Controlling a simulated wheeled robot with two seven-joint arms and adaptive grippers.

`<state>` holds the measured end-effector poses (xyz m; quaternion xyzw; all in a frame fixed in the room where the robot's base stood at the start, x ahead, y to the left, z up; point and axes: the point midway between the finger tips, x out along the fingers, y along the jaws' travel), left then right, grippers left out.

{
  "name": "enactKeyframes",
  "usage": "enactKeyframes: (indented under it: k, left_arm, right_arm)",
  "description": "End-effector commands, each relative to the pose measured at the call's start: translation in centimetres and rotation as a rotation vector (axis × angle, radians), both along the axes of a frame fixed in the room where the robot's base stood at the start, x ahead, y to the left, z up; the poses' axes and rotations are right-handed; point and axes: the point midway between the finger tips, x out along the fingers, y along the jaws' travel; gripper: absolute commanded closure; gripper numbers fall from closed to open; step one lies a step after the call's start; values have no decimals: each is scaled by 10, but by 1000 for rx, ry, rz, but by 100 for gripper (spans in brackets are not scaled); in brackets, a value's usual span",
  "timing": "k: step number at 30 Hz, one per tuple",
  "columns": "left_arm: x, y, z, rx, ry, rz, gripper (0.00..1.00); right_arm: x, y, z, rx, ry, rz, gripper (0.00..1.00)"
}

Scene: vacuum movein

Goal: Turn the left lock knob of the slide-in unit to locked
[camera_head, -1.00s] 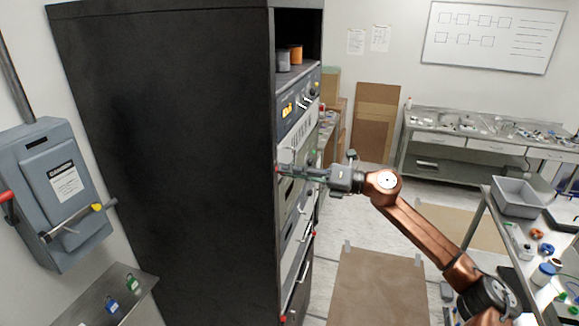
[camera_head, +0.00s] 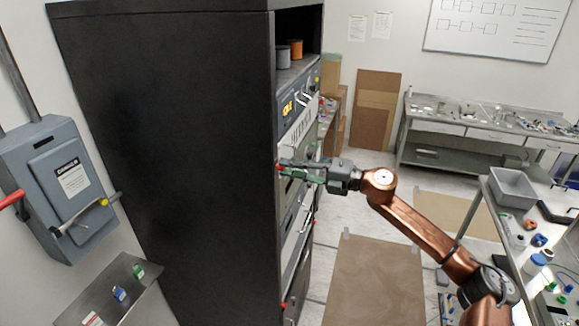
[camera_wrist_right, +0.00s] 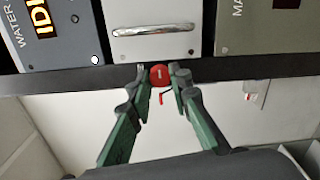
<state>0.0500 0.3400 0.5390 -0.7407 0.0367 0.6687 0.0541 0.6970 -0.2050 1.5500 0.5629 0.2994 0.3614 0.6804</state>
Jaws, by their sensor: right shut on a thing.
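The black rack cabinet (camera_head: 160,150) fills the left and middle of the head view, with its unit fronts on its right side. The red lock knob (camera_wrist_right: 160,76) sits on the dark rail beside a light panel with a silver bar handle (camera_wrist_right: 152,30). A small white mark shows on the knob; whether it reads locked cannot be told. My right gripper (camera_wrist_right: 160,86) has its green fingertips on either side of the red knob, shut on it. In the head view my right gripper (camera_head: 292,169) reaches the rack's front edge and partly hides the knob. My left gripper is not in view.
A grey switch box (camera_head: 55,195) with a red lever hangs on the left wall. Several small coloured items stand on a shelf below it. Other red knobs show lower on the rack's front. A workbench (camera_head: 490,150) stands at the back right.

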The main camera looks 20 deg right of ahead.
Motion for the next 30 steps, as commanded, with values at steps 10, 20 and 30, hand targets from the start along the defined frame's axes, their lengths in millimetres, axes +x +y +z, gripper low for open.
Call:
enactKeyframes:
  k: [10, 20, 30]
  left_arm:
    - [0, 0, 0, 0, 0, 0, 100]
    - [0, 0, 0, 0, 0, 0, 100]
    - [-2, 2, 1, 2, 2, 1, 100]
  right_arm:
    - [1, -2, 2, 7, 5, -5, 100]
    - [1, -1, 1, 5, 5, -2, 65]
    - [-1, -3, 0, 4, 6, -1, 64]
